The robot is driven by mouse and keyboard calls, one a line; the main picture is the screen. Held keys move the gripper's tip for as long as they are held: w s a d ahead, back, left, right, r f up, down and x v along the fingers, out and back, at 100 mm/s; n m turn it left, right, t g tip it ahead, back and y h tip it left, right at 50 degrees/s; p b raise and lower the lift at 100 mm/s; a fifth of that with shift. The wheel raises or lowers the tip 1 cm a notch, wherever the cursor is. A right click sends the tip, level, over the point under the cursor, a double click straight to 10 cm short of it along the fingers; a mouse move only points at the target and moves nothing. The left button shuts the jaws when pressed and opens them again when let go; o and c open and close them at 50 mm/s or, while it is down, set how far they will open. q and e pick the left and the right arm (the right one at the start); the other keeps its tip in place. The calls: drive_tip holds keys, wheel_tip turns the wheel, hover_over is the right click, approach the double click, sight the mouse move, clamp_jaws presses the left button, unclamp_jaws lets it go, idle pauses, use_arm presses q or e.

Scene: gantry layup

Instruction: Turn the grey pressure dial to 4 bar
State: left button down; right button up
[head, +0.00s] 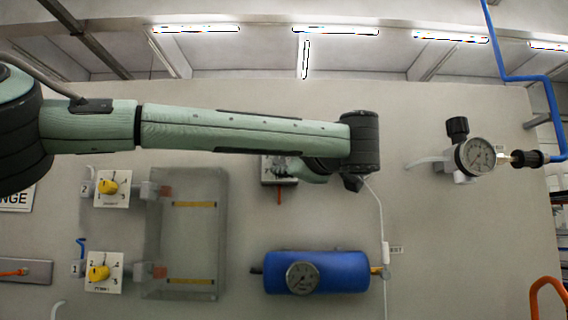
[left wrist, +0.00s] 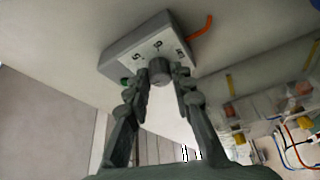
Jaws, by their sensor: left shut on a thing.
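The grey dial (left wrist: 160,70) is a round knob on the face of a pale box (left wrist: 135,48) with printed digits, which I cannot read surely. The box also shows in the head view (head: 267,179), partly hidden by my left arm. My left gripper (left wrist: 162,76) has one finger on each side of the dial and is shut on it. In the head view the left gripper (head: 290,167) is small and dark in front of the box, and the dial is hidden. My right gripper is in neither view.
Two yellow knobs (head: 109,187) (head: 98,272) sit on white plates left of a clear cover (head: 193,204). A blue tank (head: 343,272) with a round gauge (head: 302,278) is below my arm. Another gauge (head: 475,156) with a black knob (head: 457,127) is at the right.

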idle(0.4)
use_arm(q)
drive_tip(key=c, duration=1.3)
unclamp_jaws()
drive_tip(key=shift+s+d, duration=0.1)
drive_tip(key=shift+s, duration=0.05)
drive_tip(key=v, duration=1.1)
drive_tip(key=shift+s, duration=0.35)
drive_tip(key=shift+d+f, duration=0.15)
